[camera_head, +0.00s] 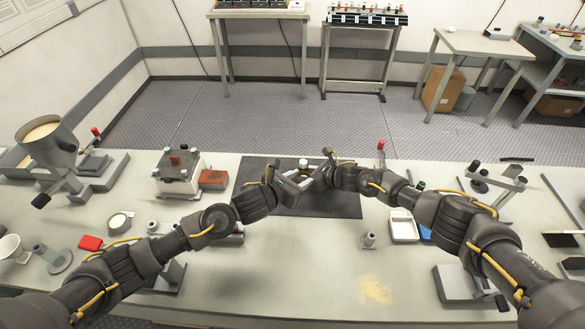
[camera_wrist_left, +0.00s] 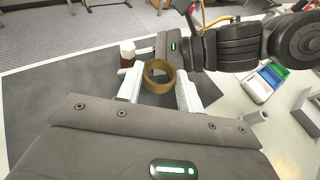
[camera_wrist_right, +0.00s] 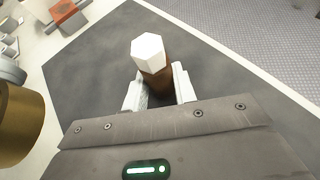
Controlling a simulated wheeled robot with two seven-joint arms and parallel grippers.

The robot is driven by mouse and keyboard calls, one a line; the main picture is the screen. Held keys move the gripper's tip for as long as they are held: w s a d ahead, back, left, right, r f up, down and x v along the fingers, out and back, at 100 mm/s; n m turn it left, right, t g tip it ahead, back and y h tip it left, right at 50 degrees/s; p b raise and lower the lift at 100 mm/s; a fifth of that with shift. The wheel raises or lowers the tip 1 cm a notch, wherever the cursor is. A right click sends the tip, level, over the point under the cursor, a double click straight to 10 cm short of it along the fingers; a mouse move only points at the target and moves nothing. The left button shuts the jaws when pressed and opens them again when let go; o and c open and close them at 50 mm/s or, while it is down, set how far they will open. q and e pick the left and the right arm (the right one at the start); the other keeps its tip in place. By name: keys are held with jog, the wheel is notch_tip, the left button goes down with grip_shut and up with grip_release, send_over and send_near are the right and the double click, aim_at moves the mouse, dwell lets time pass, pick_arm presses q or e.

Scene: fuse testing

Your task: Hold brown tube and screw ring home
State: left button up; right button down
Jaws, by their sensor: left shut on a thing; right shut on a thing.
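The brown tube (camera_wrist_right: 157,82) has a white hexagonal end (camera_wrist_right: 148,52). My right gripper (camera_wrist_right: 158,90) is shut on it, holding it upright or nearly so above the dark mat. The tube also shows in the left wrist view (camera_wrist_left: 128,60), its white end in the head view (camera_head: 303,162). The brass ring (camera_wrist_left: 148,82) is between the fingers of my left gripper (camera_wrist_left: 160,88), which is shut on it. The ring is large at the left edge of the right wrist view (camera_wrist_right: 18,122), apart from the tube. Both grippers meet closely over the mat in the head view, hiding the ring there.
The dark mat (camera_head: 340,203) lies mid-table. A white device (camera_head: 178,178) and a red-brown block (camera_head: 213,179) stand to its left. A white tray (camera_head: 403,226) and a small grey cylinder (camera_head: 369,240) are to the right.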

aim_at(301, 166)
pick_arm(q)
jog(key=shift+w, duration=0.1)
jog(key=w+f, duration=0.1)
jog(key=w, duration=0.7)
jog(key=shift+w, duration=0.4)
jog(key=shift+a, duration=0.1)
dwell(0.8)
jog(key=shift+f, duration=0.95)
jog(key=shift+f, duration=0.3)
jog(key=shift+f, duration=0.7)
dwell(2.6)
